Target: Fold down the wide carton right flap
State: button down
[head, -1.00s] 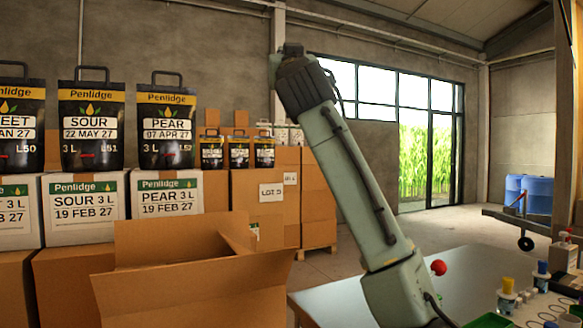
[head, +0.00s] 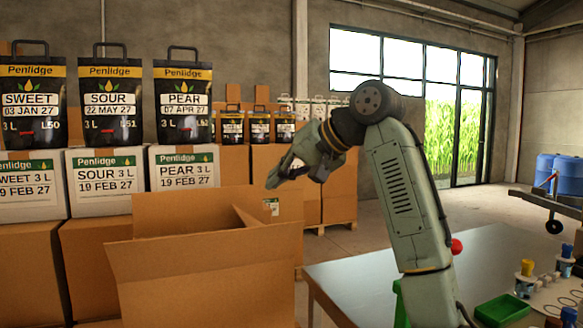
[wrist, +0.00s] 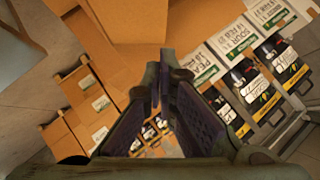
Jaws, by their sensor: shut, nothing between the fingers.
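The wide carton (head: 200,300) stands open at the lower left of the head view. Its near flap (head: 190,262) and far flap (head: 185,205) stand up. A narrower flap (head: 250,218) shows at its right side, partly hidden behind the near flap. My gripper (head: 280,180) is above and just right of the carton's right side, apart from it, pointing left. In the wrist view my gripper (wrist: 160,72) has its fingers together with nothing between them. Plain cardboard (wrist: 130,20) fills the top of that view; I cannot tell which flap it is.
White Penlidge boxes (head: 105,180) and black Penlidge packs (head: 110,100) are stacked behind the carton. Stacked brown cartons (head: 325,195) stand farther back. A grey table (head: 365,270) with a green tray (head: 502,309) and bottles is to the right. Open floor lies beyond it.

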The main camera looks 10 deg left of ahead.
send_near(240, 212)
jog(key=x, duration=0.1)
jog(key=p+x, duration=0.1)
jog(key=x, duration=0.1)
jog(key=shift+w+r, duration=0.25)
jog(key=shift+s+a+f, duration=0.3)
jog(key=shift+a+f, duration=0.15)
jog(key=shift+f, duration=0.2)
